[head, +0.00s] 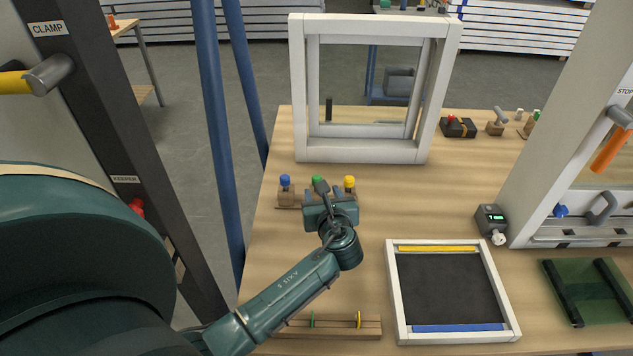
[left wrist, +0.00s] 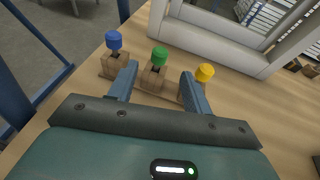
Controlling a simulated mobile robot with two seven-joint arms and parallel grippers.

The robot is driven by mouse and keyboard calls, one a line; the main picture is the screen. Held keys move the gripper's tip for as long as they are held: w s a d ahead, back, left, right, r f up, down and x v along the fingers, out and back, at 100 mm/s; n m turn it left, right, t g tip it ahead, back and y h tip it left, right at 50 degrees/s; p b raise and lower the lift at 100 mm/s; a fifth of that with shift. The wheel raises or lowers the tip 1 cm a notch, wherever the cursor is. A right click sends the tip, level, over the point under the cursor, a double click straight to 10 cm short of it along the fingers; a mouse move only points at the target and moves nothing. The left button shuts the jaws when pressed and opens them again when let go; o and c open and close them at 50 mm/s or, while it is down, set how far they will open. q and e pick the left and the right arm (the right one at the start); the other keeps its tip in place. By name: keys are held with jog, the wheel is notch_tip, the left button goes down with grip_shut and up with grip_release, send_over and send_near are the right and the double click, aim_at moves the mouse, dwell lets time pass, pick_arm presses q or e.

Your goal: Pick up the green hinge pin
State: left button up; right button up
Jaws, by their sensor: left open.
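The green hinge pin (left wrist: 159,56) stands upright in a small wooden block between a blue pin (left wrist: 113,41) and a yellow pin (left wrist: 204,73). In the head view only the top of the green pin (head: 317,181) shows past my left gripper (head: 321,190). In the left wrist view my left gripper (left wrist: 158,82) is open, with one finger to each side of the green pin's block. The green head lies beyond the fingertips in the picture; I see no contact with it. My right gripper is not in view.
A white window frame (head: 360,151) stands upright behind the pins. A white-edged tray (head: 393,290) with a dark bed lies at right. A wooden rack (head: 340,329) is at the front. A small dark device (head: 488,219) sits by the right-hand frame. The table between is clear.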

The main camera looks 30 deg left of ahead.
aim_at(317, 180)
pick_arm(q)
jog(key=x, duration=0.8)
jog(key=shift+w+a+f, duration=0.1)
jog(key=shift+a, duration=0.05)
jog(key=c, duration=1.1)
